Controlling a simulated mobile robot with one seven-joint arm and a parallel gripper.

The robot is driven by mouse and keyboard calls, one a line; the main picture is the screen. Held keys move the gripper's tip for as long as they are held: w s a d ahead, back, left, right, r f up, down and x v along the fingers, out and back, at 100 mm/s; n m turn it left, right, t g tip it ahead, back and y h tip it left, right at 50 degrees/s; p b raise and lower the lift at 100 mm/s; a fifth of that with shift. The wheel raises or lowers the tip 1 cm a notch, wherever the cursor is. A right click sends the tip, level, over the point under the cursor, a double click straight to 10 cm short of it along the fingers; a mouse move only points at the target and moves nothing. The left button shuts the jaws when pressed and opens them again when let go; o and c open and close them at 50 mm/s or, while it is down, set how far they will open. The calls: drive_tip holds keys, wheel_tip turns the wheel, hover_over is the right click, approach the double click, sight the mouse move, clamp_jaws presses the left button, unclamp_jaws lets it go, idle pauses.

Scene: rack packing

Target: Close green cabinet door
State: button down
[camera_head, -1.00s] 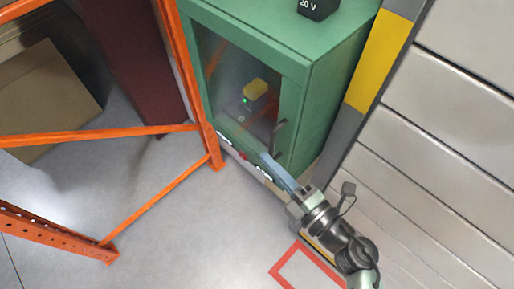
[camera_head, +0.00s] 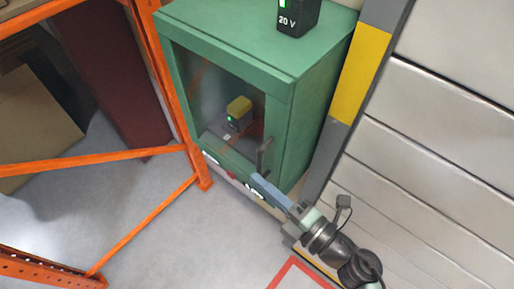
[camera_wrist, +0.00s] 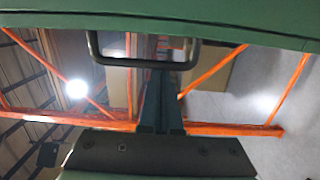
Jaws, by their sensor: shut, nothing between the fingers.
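The green cabinet (camera_head: 308,120) stands on the floor beside the wall. Its door (camera_head: 188,92) has a green frame, a dark glass pane and a black handle (camera_head: 264,157) at the right. The door looks flush with the cabinet front, with no clear gap visible. My gripper (camera_head: 256,181) is shut and empty, its fingertips at the lower right of the door, just below the handle.
A black 20 V battery (camera_head: 298,18) stands on the cabinet top. A yellow and black item (camera_head: 238,113) shows behind the glass. An orange rack frame (camera_head: 176,95) stands close at the cabinet's left. A grey and yellow post (camera_head: 360,70) stands at its right. The floor in front is clear.

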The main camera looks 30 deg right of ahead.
drive_tip(key=b+v, duration=0.3)
drive_tip(key=v, duration=0.9)
drive_tip(key=shift+s, duration=0.25)
drive_tip(key=shift+w, duration=0.1)
